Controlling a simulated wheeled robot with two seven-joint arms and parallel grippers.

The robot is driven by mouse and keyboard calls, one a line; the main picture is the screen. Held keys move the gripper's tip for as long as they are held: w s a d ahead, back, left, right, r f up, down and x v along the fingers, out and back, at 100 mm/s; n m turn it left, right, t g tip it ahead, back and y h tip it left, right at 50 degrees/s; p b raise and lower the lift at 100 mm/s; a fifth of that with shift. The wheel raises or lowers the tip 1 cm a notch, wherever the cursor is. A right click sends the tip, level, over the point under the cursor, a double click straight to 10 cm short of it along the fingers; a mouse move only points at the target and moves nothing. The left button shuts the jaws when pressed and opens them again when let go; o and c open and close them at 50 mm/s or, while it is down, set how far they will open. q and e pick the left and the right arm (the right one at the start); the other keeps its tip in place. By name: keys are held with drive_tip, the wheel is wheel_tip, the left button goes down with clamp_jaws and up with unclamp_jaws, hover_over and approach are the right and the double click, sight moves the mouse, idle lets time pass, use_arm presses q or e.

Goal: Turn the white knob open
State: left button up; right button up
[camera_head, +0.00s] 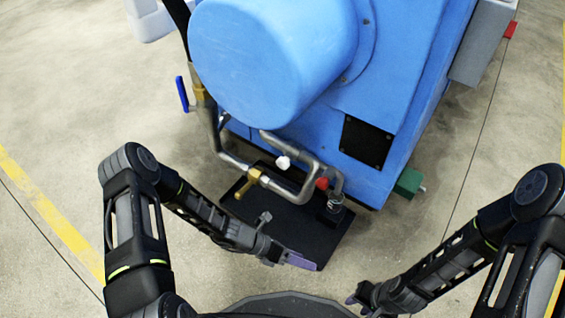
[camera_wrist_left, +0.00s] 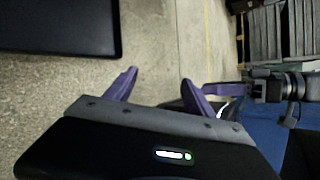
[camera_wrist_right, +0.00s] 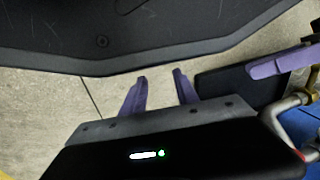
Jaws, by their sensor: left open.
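The small white knob (camera_head: 283,162) sits on the grey pipework at the foot of the blue machine in the head view. My left gripper (camera_head: 303,262) is below and slightly right of the knob, well apart from it, over the front edge of the black plate. Its purple fingers (camera_wrist_left: 159,78) are spread with nothing between them in the left wrist view. My right gripper (camera_head: 351,299) is low, right of centre, farther from the knob. Its fingers (camera_wrist_right: 160,76) stand apart and empty in the right wrist view. Neither wrist view clearly shows the white knob.
A red knob (camera_head: 322,183) is on the pipe right of the white one. A brass valve (camera_head: 250,181) and a blue lever (camera_head: 182,94) are left. The black plate (camera_head: 285,222) lies under the pipes. Floor beside the machine is clear.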

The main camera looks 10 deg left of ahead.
use_arm(q)
drive_tip(key=w+r+n+t+h, duration=0.2)
drive_tip(key=w+r+n+t, duration=0.15)
drive_tip(key=w+n, duration=0.45)
drive_tip(key=n+t+y, duration=0.6)
drive_tip(key=n+t, duration=0.6)
drive_tip(key=n, duration=0.6)
approach(281, 166)
drive_tip(key=x, duration=0.3)
drive_tip(key=shift+w+r+p, duration=0.1)
drive_tip(key=shift+r+p, duration=0.05)
drive_tip(key=shift+p, duration=0.15)
use_arm(e)
drive_tip(key=shift+n+y, duration=0.5)
drive_tip(key=shift+n, duration=0.2)
drive_tip(key=a+r, duration=0.2)
drive_tip(key=a, duration=0.1)
drive_tip(key=shift+w+a+r, duration=0.2)
drive_tip(key=shift+a+r, duration=0.1)
drive_tip(key=shift+r, duration=0.1)
